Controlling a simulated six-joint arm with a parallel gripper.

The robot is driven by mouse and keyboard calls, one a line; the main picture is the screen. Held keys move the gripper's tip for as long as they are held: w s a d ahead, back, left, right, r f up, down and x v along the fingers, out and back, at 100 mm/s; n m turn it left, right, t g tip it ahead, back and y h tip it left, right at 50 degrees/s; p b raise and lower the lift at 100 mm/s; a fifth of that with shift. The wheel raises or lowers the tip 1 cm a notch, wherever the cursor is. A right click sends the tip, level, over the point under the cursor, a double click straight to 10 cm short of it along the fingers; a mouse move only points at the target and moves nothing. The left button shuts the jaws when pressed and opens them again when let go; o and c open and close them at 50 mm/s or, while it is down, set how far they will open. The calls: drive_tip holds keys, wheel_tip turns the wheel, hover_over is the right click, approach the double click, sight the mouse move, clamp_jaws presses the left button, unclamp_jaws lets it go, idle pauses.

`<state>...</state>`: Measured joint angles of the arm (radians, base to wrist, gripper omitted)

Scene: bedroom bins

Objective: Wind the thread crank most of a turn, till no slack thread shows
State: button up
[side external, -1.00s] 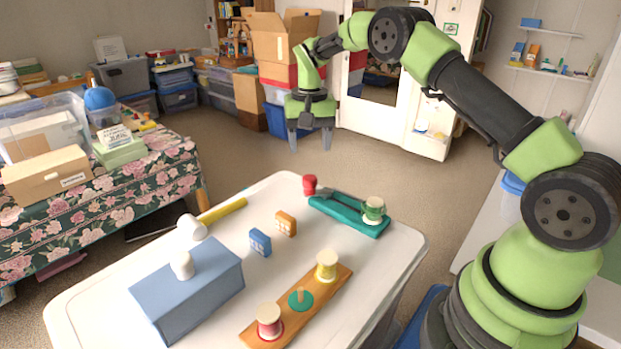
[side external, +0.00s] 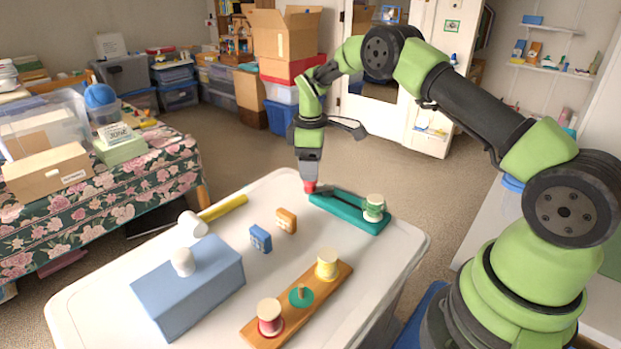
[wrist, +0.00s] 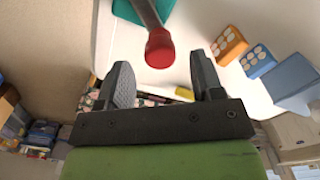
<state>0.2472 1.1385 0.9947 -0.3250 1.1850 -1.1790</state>
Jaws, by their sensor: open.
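A teal base (side external: 350,212) stands at the far right of the white table, with a green-topped spool (side external: 374,207) at its near end. A dark crank arm (wrist: 147,12) runs over the base to a red knob (side external: 310,187); the knob also shows in the wrist view (wrist: 159,49). My gripper (side external: 309,178) points down at the knob. In the wrist view its two fingers (wrist: 161,72) are apart, with the knob just beyond the gap between their tips. Nothing is gripped. I cannot make out any slack thread.
A wooden board (side external: 250,334) with red and yellow spools lies near the front. Blue (side external: 260,239) and orange (side external: 286,221) blocks and a yellow bar (side external: 223,208) lie mid-table.

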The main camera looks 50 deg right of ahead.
drive_tip(key=shift+f, duration=1.95)
drive_tip(key=c, duration=0.9)
drive_tip(key=shift+c, duration=0.2)
drive_tip(key=shift+w+m, duration=0.1)
drive_tip(key=shift+m, duration=0.2)
